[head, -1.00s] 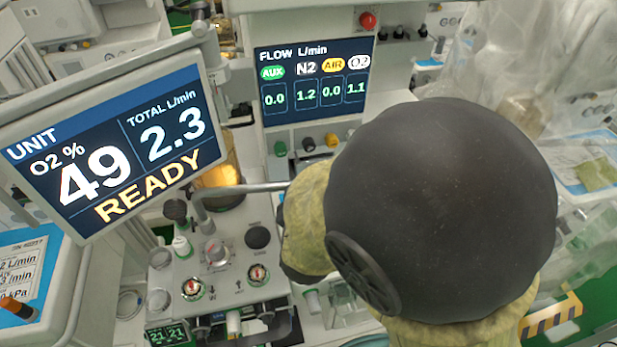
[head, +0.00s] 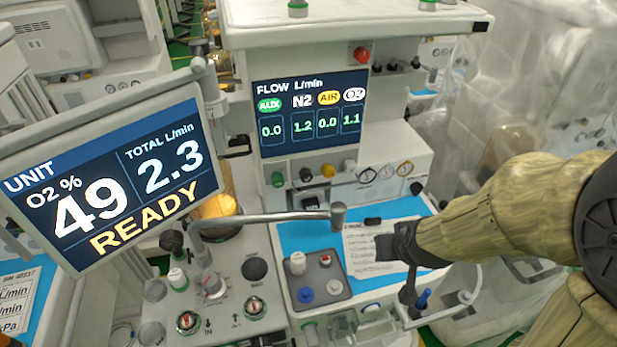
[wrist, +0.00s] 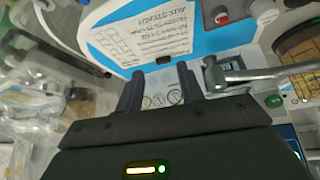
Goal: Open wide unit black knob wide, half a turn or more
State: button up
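The wide unit's black knob (head: 306,174) sits in the row under the FLOW screen (head: 311,115), between a green knob (head: 278,179) and a yellow knob (head: 328,170). My gripper (head: 396,255) is to the right of and nearer than this row, over the blue worktop and apart from the knob. In the wrist view my gripper's two fingers (wrist: 160,88) stand apart with nothing held, and small gauges show between them. I cannot make out the black knob in the wrist view; the gripper body hides part of the panel.
A metal arm (head: 265,217) crosses above the worktop, left of my gripper. The READY monitor (head: 115,165) stands at the left. A paper sheet (head: 372,243) and a grey knob block (head: 318,283) lie on the blue worktop (head: 300,236). Plastic-draped equipment (head: 530,80) is at the right.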

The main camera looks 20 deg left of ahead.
jog(key=s+d+m+g+h, duration=0.1)
jog(key=s+d+m+g, duration=0.2)
jog(key=s+d, duration=0.3)
jog(key=d, duration=0.4)
jog(key=shift+d+m+h, duration=0.15)
jog(key=shift+m+h, duration=0.15)
jog(key=shift+m, duration=0.1)
jog(key=shift+d+f, duration=0.15)
